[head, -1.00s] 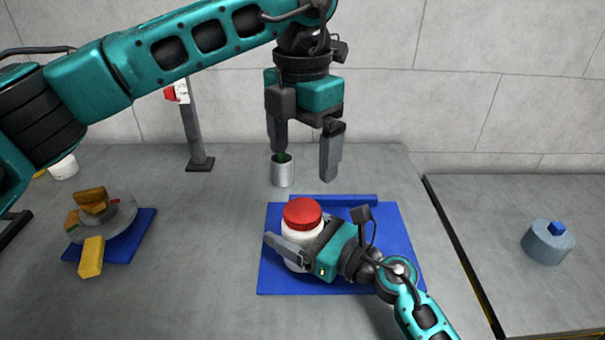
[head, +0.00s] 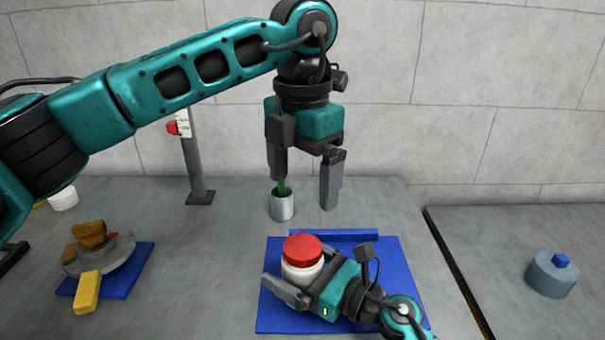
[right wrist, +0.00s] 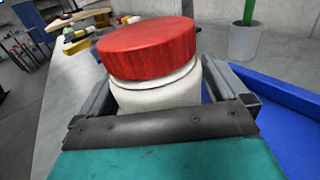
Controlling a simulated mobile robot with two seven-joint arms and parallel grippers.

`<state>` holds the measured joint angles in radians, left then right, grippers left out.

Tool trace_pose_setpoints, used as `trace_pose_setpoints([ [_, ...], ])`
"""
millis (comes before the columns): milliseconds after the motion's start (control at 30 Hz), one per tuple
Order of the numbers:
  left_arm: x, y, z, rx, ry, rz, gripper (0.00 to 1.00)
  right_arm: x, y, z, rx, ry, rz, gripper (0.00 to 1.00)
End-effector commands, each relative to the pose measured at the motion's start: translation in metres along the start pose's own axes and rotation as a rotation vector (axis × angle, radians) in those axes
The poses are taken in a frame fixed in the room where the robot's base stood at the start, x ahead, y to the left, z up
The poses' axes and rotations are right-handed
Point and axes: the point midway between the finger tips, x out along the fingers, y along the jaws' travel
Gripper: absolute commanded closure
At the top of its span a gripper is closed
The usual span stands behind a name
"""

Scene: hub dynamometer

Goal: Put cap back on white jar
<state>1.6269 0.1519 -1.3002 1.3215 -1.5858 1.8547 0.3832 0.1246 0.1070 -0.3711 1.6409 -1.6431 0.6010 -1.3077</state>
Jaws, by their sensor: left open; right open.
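The white jar (head: 301,272) stands upright on a blue mat (head: 385,262), and it also shows in the right wrist view (right wrist: 158,92). The red cap (head: 302,249) sits on top of the jar's mouth; in the right wrist view the cap (right wrist: 148,47) looks slightly tilted, and I cannot tell if it is tightened. My right gripper (head: 300,293) is low at the jar, open, with one finger on each side of its body. My left gripper (head: 303,190) is open and empty, pointing down in the air above and behind the jar.
A grey metal cup (head: 282,208) with a green stick stands behind the mat. At left, a round grey part with yellow blocks (head: 87,292) lies on another blue mat (head: 135,270). A grey post (head: 195,165) stands at the back. A blue-grey cylinder (head: 552,277) sits on the right table.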

Motion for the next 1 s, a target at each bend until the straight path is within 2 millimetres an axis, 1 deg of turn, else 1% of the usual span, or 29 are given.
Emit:
trace_pose_setpoints([
  [167, 0.002, 0.000, 0.000, 0.000, 0.000, 0.000, 0.06, -0.030, 0.000, -0.003, -0.002, 0.005, -0.001, 0.00],
  [400, 0.009, 0.000, 0.000, 0.000, 0.000, 0.000, 0.06, -0.083, 0.000, -0.003, -0.001, 0.005, 0.000, 0.00],
  [500, 0.012, 0.000, 0.000, 0.000, 0.000, 0.000, 0.06, -0.102, 0.001, -0.003, 0.000, 0.005, 0.001, 0.00],
  [600, 0.014, 0.000, 0.000, 0.000, 0.000, 0.000, 0.06, -0.114, 0.000, -0.002, 0.000, 0.003, -0.001, 0.00],
  [767, 0.015, 0.000, 0.000, 0.000, 0.000, 0.000, 0.06, -0.124, 0.000, -0.001, 0.000, 0.002, 0.000, 0.00],
  [1000, 0.015, 0.000, 0.000, 0.000, 0.000, 0.000, 0.06, -0.125, 0.000, 0.000, 0.000, 0.001, 0.000, 0.00],
])
